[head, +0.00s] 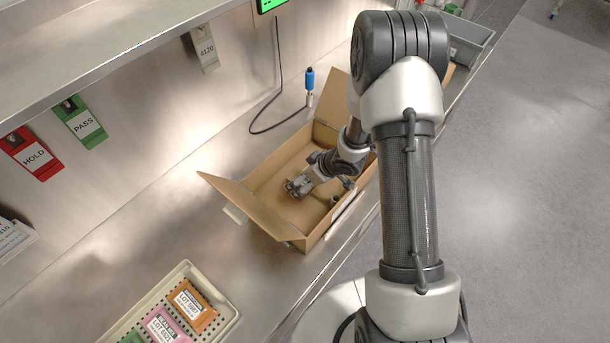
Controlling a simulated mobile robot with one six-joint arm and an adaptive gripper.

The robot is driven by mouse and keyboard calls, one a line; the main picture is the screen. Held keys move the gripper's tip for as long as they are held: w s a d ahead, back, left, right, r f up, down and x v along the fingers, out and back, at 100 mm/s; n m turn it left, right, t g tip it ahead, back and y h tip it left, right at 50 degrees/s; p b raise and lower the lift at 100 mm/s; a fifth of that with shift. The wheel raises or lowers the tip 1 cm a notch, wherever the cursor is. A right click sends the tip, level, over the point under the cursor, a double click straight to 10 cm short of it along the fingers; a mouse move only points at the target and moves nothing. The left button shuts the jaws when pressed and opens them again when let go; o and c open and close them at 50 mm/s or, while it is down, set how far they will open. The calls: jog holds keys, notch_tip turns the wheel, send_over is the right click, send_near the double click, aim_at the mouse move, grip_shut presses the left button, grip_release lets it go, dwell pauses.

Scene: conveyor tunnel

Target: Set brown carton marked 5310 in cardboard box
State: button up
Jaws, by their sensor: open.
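The open cardboard box (262,212) sits on the steel bench with its flaps spread outward. My gripper (318,195) is inside or just above the box opening, its fingers apart. I cannot make out a brown carton marked 5310. Part of the box interior is hidden behind my gripper and arm, so I cannot tell whether a carton lies there. The tray (228,325) at the lower left holds an orange packet (192,305), a pink packet (161,328) and a green packet (132,338) with white lot labels; none clearly reads 5310.
A blue-handled tool (309,80) stands behind the box beside a black cable (278,100). A grey bin (470,42) is at the far right end. A steel shelf (90,60) overhangs the left. Bench between tray and box is clear.

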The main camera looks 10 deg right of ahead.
jog(key=shift+r, duration=0.15)
jog(key=shift+s+r, duration=0.1)
jog(key=shift+r, duration=0.2)
jog(key=s+d+r+m+h+p, duration=0.1)
jog(key=s+d+r+m+h, duration=0.15)
jog(key=r, duration=0.85)
jog(key=s+d+r+m+t+h+p, duration=0.15)
jog(key=s+d+r, duration=0.25)
jog(key=r, duration=0.6)
jog(key=s+d+r+m+g+h+p, duration=0.1)
jog(key=s+d+r+h+p, duration=0.2)
jog(key=r, duration=0.8)
jog(key=s+a+r+m+y, duration=0.1)
jog(key=s+a+r, duration=0.2)
jog(key=s, duration=0.6)
jog(key=s+a+r+m+g+y+b, duration=0.1)
jog(key=s+a+r+y, duration=0.1)
jog(key=s+a, duration=0.4)
jog(key=s+r, duration=0.1)
jog(key=s, duration=0.2)
jog(key=shift+s, duration=0.4)
